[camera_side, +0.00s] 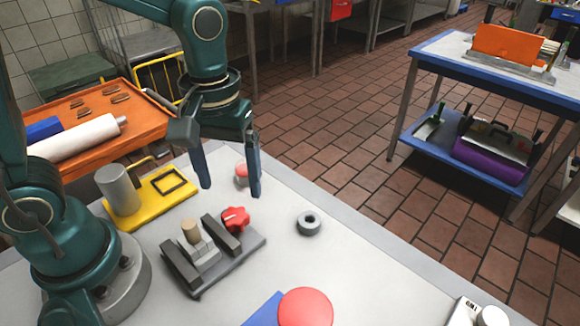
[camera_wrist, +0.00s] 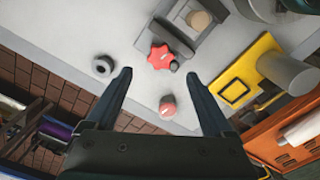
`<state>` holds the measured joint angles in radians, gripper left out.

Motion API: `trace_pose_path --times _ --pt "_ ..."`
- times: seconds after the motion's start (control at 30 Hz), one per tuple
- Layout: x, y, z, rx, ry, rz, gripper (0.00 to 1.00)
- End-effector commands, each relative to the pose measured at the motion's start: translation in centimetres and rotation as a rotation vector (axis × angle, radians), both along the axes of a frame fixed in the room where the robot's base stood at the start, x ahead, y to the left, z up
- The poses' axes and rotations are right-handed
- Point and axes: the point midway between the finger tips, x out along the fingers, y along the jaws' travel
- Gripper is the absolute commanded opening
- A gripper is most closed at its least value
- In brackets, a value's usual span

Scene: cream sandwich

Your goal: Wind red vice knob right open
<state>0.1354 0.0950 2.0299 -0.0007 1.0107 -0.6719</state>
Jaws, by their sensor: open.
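The grey vice (camera_side: 203,262) stands on the pale worktop, with two dark jaw bars and a light block carrying a wooden peg (camera_side: 190,231) between them. The red star-shaped knob (camera_side: 236,218) is at the vice's right end, with a pale mark on it. In the wrist view the knob (camera_wrist: 160,56) shows just beyond my fingertips, beside a small dark round part. My gripper (camera_side: 230,190) is open and empty, pointing down above the worktop behind the knob. Its fingers (camera_wrist: 158,76) are wide apart and appear clear of the knob. The jaw gap is partly hidden.
A red-topped piece (camera_wrist: 167,105) shows between my fingers in the wrist view. A grey ring (camera_side: 308,231) lies right of the vice. A yellow plate (camera_side: 150,213) with a grey cylinder (camera_side: 118,190) is at left. A red disc (camera_side: 305,307) is at the front.

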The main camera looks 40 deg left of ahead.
Motion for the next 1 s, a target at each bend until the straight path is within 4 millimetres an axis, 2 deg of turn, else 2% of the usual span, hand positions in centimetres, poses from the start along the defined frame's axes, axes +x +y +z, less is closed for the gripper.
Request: trace_pose_path --times 0.13,0.43,0.47,0.5,0.57,0.67,1.0 --pt "0.0 0.0 1.0 -0.001 -0.003 0.000 0.86" --pt "0.0 0.0 1.1 0.000 -0.001 0.000 0.86" --pt "0.0 0.0 1.1 0.000 -0.001 0.000 0.75" --pt "0.0 0.0 1.1 -0.001 -0.002 -0.006 0.69" --pt "0.0 0.0 1.1 -0.001 -0.004 -0.035 0.69" --pt "0.2 0.0 1.0 0.000 -0.014 -0.158 0.69" --pt "0.6 -0.2 -0.7 0.011 -0.021 -0.869 0.69"
